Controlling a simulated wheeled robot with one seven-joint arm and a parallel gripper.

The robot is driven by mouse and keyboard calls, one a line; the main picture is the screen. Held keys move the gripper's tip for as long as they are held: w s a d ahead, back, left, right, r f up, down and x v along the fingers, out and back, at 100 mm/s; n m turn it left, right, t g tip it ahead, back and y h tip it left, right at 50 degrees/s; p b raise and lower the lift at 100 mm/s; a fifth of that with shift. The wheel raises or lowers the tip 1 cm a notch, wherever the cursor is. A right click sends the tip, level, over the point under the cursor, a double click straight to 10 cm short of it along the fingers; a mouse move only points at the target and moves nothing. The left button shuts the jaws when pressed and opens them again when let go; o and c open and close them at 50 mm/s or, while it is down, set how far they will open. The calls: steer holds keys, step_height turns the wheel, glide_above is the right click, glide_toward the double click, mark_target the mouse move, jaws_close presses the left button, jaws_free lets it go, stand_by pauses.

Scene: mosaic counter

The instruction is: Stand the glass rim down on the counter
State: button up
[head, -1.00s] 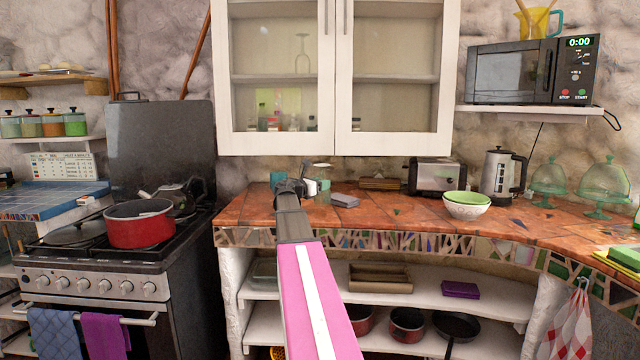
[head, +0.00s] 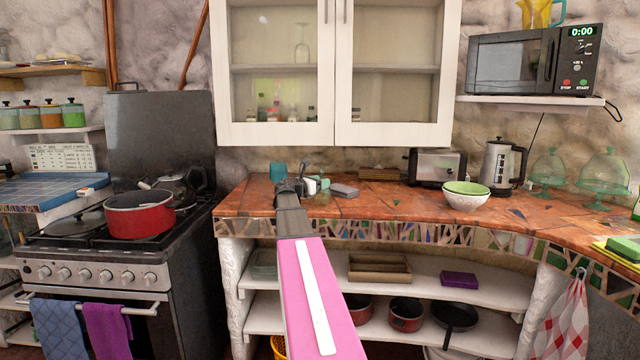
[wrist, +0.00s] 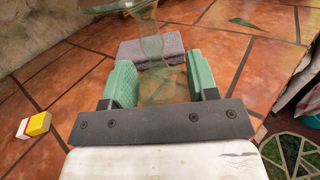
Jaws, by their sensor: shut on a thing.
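My gripper (wrist: 162,78) has green pads and is shut on a clear, faintly green glass (wrist: 152,46), shown in the wrist view. The glass has a narrow stem that widens towards the top edge of that view, where it is cut off. Which end is the rim I cannot tell, nor whether it touches the counter. In the head view my gripper (head: 318,184) is over the left part of the tiled counter (head: 400,201), small and partly hidden by my arm. The glass is not clear there.
A grey block (head: 344,190) lies just beyond the gripper. A yellow-and-white block (wrist: 36,125) is left in the wrist view. A bowl (head: 466,197), toaster (head: 437,166) and kettle (head: 500,165) stand to the right.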

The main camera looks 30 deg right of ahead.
steer(key=shift+f, duration=0.3)
steer(key=o, duration=1)
